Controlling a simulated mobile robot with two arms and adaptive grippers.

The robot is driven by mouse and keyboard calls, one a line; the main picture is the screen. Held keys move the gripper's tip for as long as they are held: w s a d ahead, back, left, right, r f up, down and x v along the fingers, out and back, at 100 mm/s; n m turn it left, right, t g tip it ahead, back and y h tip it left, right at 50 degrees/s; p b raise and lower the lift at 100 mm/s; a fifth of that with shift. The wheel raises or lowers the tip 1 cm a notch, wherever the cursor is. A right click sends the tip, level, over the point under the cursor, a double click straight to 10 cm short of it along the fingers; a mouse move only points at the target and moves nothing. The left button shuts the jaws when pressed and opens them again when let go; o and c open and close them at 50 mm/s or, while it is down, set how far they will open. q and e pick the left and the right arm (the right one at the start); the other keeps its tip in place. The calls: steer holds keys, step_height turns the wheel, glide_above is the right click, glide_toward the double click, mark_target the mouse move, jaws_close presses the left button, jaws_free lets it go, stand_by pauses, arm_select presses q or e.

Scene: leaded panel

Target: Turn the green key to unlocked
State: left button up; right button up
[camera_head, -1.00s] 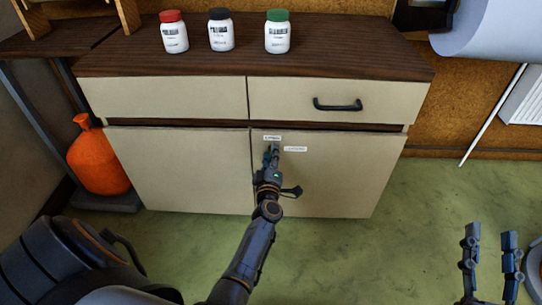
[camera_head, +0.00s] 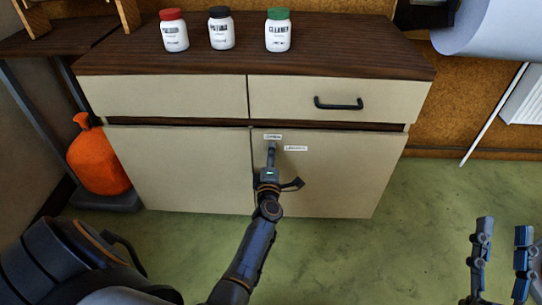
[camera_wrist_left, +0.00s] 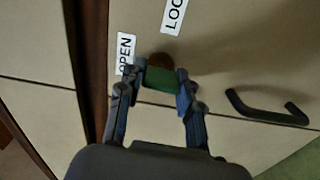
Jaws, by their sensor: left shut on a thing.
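The green key (camera_wrist_left: 160,78) sits on the right lower cabinet door (camera_head: 335,180). In the left wrist view it is between the fingertips of my left gripper (camera_wrist_left: 156,82), which is shut on it. In the head view my left gripper (camera_head: 271,150) covers the key. A label reading OPEN (camera_wrist_left: 126,54) is beside the key, and a second label starting LOC (camera_wrist_left: 173,14) is partly cut off. In the head view, these labels are above (camera_head: 273,137) and to the right (camera_head: 296,148) of my fingertips. My right gripper (camera_head: 504,230) is open and empty at lower right.
A dark door handle (camera_wrist_left: 268,110) sticks out near my left gripper. A drawer handle (camera_head: 338,103) is above. Three bottles with red (camera_head: 175,33), black (camera_head: 221,31) and green (camera_head: 278,32) caps stand on the cabinet top. An orange container (camera_head: 98,160) stands left of the cabinet.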

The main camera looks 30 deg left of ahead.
arm_select(q)
steer(key=o, duration=1.1)
steer(key=shift+o, duration=0.2)
